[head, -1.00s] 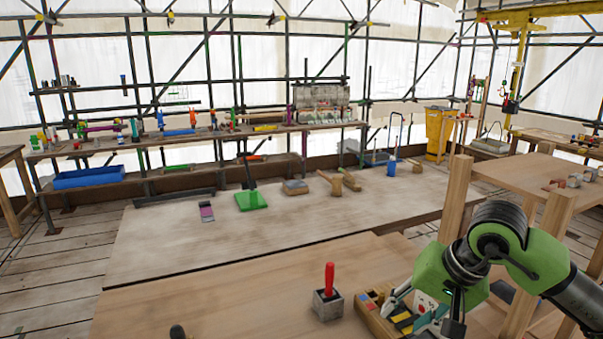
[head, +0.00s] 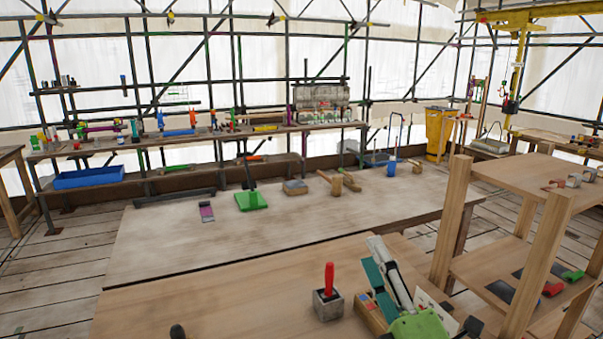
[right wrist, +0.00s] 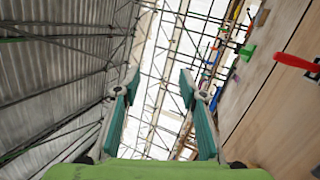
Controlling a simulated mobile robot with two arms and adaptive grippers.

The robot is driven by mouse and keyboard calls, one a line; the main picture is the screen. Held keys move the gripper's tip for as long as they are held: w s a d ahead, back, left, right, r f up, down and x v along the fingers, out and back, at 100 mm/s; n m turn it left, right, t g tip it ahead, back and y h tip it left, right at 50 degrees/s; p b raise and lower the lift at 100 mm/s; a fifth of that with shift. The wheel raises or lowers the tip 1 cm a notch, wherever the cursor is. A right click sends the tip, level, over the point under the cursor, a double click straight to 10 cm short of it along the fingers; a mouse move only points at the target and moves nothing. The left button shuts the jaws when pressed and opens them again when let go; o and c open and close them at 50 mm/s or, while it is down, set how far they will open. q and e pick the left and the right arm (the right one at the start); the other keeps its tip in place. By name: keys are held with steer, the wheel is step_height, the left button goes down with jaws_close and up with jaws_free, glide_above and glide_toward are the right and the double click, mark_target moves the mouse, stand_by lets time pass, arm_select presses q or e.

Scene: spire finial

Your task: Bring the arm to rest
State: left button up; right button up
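My right gripper (head: 385,270) is at the lower right of the head view, pointing up in front of a small wooden tray. In the right wrist view its two teal-padded fingers (right wrist: 158,88) stand apart with nothing between them, and the camera looks up at the scaffolding and sheeting. My left gripper does not show in either view.
A grey block with a red handle (head: 328,302) stands on the near bench (head: 220,300), just left of my right gripper. The wooden tray (head: 368,312) is partly hidden by it. A wooden shelf rack (head: 452,220) stands close on the right. The bench's left part is mostly clear.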

steer(key=s+d+f+m+g+h, duration=0.25)
steer(key=f+m, duration=0.25)
steer(key=f, duration=0.3)
steer(key=s+d+f+m+g+h, duration=0.2)
steer(key=d+f+m+g, duration=0.15)
steer(key=f, duration=0.45)
steer(key=s+d+f+m+g+h, duration=0.2)
steer(key=d+f+m+g+h, duration=0.1)
steer(key=f+m, duration=0.4)
steer(key=s+a+f+m+g+y, duration=0.15)
steer(key=s+f+g, duration=0.25)
steer(key=s+f, duration=0.5)
steer(key=s+d+f+m+g, duration=0.1)
steer(key=s+f+m+g, duration=0.35)
steer(key=s, duration=0.75)
step_height(320, 180, down, 33)
steer(key=s+n+g+b, duration=0.1)
steer(key=s+g+b, duration=0.1)
steer(key=b, duration=0.3)
steer(key=s+d+f+b, duration=0.1)
steer(key=s+f+b, duration=0.1)
steer(key=s+f, duration=0.6)
steer(key=s+d+f+b, duration=0.1)
steer(key=s+f+b, duration=0.2)
steer(key=s+f, duration=0.6)
step_height(320, 180, down, 4)
steer(key=shift+d+f+g, duration=0.1)
steer(key=shift+d+g, duration=0.15)
steer(key=shift+g, duration=0.2)
